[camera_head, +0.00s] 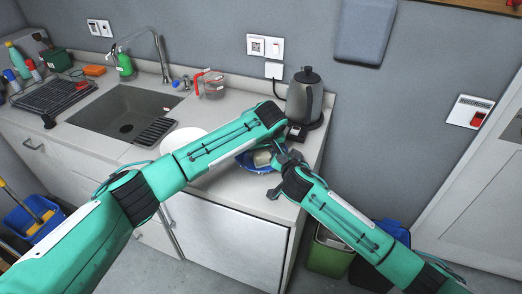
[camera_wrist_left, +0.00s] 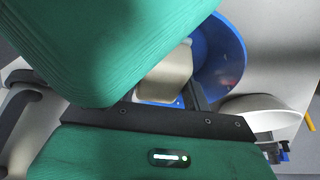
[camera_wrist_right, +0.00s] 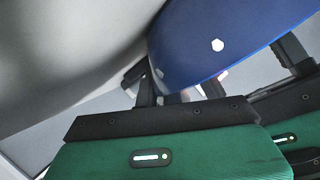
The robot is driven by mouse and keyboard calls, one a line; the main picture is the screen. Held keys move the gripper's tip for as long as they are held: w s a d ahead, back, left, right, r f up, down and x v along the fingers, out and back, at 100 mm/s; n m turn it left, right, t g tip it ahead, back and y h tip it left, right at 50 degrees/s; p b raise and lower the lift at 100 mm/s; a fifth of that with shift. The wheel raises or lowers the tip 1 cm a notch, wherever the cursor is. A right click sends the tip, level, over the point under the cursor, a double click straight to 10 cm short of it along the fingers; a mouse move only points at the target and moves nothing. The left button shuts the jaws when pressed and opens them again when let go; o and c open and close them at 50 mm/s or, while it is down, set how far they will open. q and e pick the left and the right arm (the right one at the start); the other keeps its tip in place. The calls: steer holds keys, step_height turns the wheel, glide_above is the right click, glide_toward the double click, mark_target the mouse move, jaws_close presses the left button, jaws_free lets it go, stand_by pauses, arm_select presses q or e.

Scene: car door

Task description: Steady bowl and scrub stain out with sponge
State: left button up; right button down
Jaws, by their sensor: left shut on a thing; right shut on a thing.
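The blue bowl (camera_head: 247,161) sits near the front edge of the counter, partly covered by my arms. It is large in the left wrist view (camera_wrist_left: 222,50), and its white-dotted outer side shows in the right wrist view (camera_wrist_right: 225,40). The beige sponge (camera_head: 262,158) is at the bowl; it also shows in the left wrist view (camera_wrist_left: 168,78) over the bowl. My left gripper (camera_wrist_left: 190,92) is shut on the sponge, with its fingers partly hidden. My right gripper (camera_wrist_right: 180,88) is shut on the bowl's edge. I cannot see any stain clearly.
A dark kettle (camera_head: 305,97) stands behind at the right, with a glass measuring jug (camera_head: 212,87) further left. The sink (camera_head: 125,112) is at the left.

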arm_select(q)
steer(key=shift+a+f, duration=0.1)
steer(key=shift+a, duration=0.05)
arm_select(e)
steer(key=shift+f, duration=0.15)
arm_select(q)
steer(key=shift+s+a, duration=0.15)
steer(key=shift+a, duration=0.05)
arm_select(e)
steer(key=shift+s, duration=0.1)
arm_select(q)
steer(key=shift+w+d, duration=0.25)
steer(key=shift+d, duration=0.6)
steer(key=shift+a, duration=0.15)
steer(key=shift+s+a, duration=0.25)
steer(key=shift+a, duration=0.5)
steer(key=shift+d, duration=0.1)
steer(key=shift+w+d, duration=0.25)
steer(key=shift+d, duration=0.55)
